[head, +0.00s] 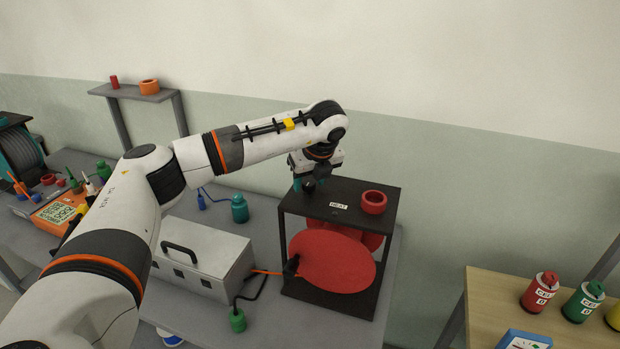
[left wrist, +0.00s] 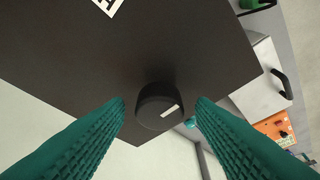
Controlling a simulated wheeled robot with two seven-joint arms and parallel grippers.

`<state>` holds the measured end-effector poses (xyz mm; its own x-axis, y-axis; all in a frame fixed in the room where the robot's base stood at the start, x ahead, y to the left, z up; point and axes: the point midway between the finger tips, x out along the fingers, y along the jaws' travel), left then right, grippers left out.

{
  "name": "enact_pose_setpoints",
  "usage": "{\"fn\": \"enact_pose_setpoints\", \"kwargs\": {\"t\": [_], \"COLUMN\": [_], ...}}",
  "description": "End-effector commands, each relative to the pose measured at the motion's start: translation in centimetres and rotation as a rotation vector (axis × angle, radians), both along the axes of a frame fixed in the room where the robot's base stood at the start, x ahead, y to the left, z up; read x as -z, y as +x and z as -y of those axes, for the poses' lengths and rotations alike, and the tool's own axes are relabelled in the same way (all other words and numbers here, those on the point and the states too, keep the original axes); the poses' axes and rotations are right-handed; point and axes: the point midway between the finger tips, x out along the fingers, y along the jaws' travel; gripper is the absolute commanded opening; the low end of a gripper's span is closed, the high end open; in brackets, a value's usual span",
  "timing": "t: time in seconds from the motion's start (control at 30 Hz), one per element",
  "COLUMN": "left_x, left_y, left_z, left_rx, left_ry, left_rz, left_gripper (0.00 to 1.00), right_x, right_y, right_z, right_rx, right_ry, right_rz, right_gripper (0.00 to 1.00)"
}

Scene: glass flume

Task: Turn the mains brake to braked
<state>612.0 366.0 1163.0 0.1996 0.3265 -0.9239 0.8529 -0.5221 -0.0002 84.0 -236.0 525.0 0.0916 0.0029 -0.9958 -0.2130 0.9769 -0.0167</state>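A black round knob (left wrist: 160,106) with a white pointer line stands on the dark top of a black open frame (head: 345,200). It is the only knob I see there; whether it is the mains brake I cannot read. My left gripper (head: 306,184) points down over the back left corner of the frame's top. In the left wrist view, its two teal ribbed fingers (left wrist: 161,103) are apart, one on each side of the knob, with gaps showing. In the head view the knob is mostly hidden by the gripper. My right gripper is out of view.
A white label (head: 338,206) and a red ring (head: 373,202) are on the frame's top. Red discs (head: 330,262) sit inside the frame. A grey metal case (head: 203,258) with a handle stands left of it. A wooden table (head: 490,290) with coloured canisters is at right.

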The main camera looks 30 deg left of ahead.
Motion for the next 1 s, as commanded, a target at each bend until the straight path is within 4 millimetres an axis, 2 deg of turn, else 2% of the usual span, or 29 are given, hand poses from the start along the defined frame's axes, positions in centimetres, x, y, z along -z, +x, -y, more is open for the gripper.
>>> {"fn": "enact_pose_setpoints", "kwargs": {"t": [0.03, 0.2, 0.27, 0.47, 0.67, 1.0], "left_x": [0.0, 0.0, 0.0, 0.1, 0.3, 0.4], "left_y": [0.0, 0.0, 0.0, 0.0, -0.1, -0.2], "left_z": [0.0, 0.0, 0.0, 0.0, -0.1, -0.2], "left_rx": [0.0, 0.0, 0.0, 0.016, 0.088, 0.365], "left_ry": [0.0, 0.0, 0.0, -0.001, -0.001, -0.002], "left_rz": [0.0, 0.0, 0.0, 0.001, 0.002, 0.005], "left_gripper": [0.42, 0.14, 0.07, 0.07, 0.07, 0.07], "right_x": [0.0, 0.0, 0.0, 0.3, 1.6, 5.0], "right_y": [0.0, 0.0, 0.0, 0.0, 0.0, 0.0], "right_z": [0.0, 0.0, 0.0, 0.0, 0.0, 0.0], "right_rx": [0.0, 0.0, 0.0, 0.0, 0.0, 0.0], "right_ry": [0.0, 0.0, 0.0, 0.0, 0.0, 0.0], "right_rz": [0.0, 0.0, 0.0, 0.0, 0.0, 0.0], "right_gripper": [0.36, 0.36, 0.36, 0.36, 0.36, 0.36]}}
